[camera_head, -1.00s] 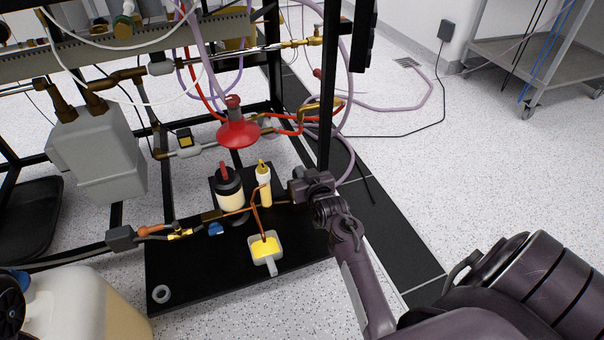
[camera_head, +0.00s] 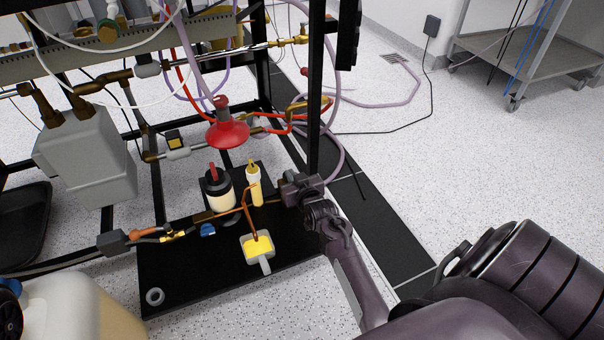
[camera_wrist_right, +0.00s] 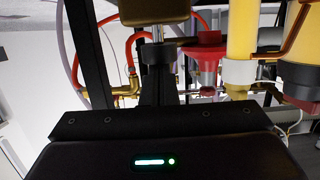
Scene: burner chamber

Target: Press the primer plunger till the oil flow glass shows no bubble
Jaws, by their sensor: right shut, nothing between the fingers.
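A cream cylinder with a black cap and a red upright handle (camera_head: 219,192) stands on the black base plate; this looks like the primer, though I cannot be sure. A slim yellow glass tube (camera_head: 256,192) stands to its right, possibly the oil flow glass; I cannot make out whether it holds a bubble. My right gripper (camera_head: 286,190) is shut and empty, just right of the yellow tube, with a small gap visible. In the right wrist view its closed fingers (camera_wrist_right: 158,62) point toward a metal rod, with yellow tubes (camera_wrist_right: 241,35) to the right. My left gripper is out of view.
A grey cup of yellow oil (camera_head: 258,250) sits in front on the black base plate (camera_head: 200,285). A red funnel-shaped part (camera_head: 228,135) hangs above with hoses around it. A black frame post (camera_head: 315,90) rises behind my right gripper. Open floor lies to the right.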

